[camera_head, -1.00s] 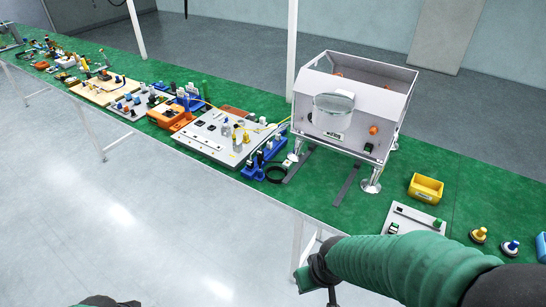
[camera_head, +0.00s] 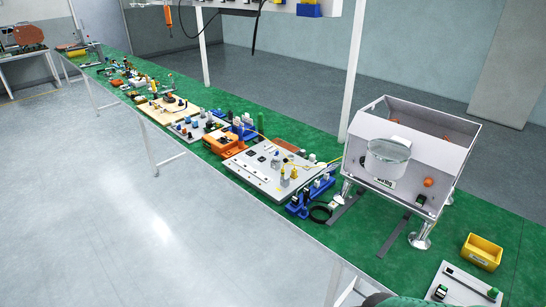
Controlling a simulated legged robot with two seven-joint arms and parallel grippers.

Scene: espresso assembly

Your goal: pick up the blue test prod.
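I cannot single out a blue test prod for certain in the head view. Several small blue parts stand along the green table, among them a blue fixture (camera_head: 308,197) beside a grey panel (camera_head: 275,170) and a blue piece (camera_head: 243,129) farther back. They are too small to tell apart as a prod. Neither gripper shows. Only a sliver of my green-sleeved arm is at the bottom edge, right of centre.
A white machine housing (camera_head: 415,150) on metal legs stands on the green table (camera_head: 480,228) at the right. A yellow bin (camera_head: 482,252) and a light plate (camera_head: 463,286) are in front of it. An orange fixture (camera_head: 225,143) stands farther left. Table posts rise behind. The floor in front is clear.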

